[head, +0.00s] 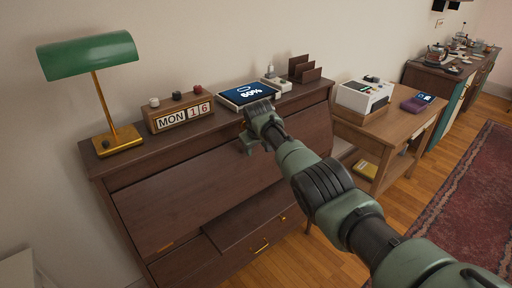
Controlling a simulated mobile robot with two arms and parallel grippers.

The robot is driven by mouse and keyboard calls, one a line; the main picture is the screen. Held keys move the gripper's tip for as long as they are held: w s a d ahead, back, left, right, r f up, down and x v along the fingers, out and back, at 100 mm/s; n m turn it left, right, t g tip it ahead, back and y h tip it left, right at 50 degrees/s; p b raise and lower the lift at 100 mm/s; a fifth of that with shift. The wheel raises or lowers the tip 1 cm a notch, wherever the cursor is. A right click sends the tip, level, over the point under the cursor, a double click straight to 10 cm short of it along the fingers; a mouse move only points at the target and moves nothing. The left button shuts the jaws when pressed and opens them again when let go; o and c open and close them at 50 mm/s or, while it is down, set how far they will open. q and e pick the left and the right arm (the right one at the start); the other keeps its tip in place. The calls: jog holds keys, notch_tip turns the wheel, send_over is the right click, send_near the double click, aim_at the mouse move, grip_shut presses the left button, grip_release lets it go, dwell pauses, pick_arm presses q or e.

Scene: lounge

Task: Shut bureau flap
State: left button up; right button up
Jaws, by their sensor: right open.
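The dark wood bureau (118,163) stands against the wall at the left and centre. Its broad flap (180,205) slopes down and outward from under the top. A small brass fitting shows near the flap's lower left. I cannot tell how far the flap stands from its frame. My right gripper (246,145) is open and empty at the upper part of the bureau front, just below the tablet. Whether it touches the wood is unclear. My right arm hides part of the bureau's right side. My left gripper is not in view.
On the bureau top stand a green lamp (90,56), a calendar block (180,114), a tablet showing 60% (245,94) and a letter rack (304,70). A side table (400,123) with a white device (364,95) stands to the right. Wooden floor (300,262) shows in front.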

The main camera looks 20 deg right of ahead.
jog(key=p+v, duration=0.1)
jog(key=v, duration=0.7)
jog(key=shift+f, duration=0.1)
dwell(0.4)
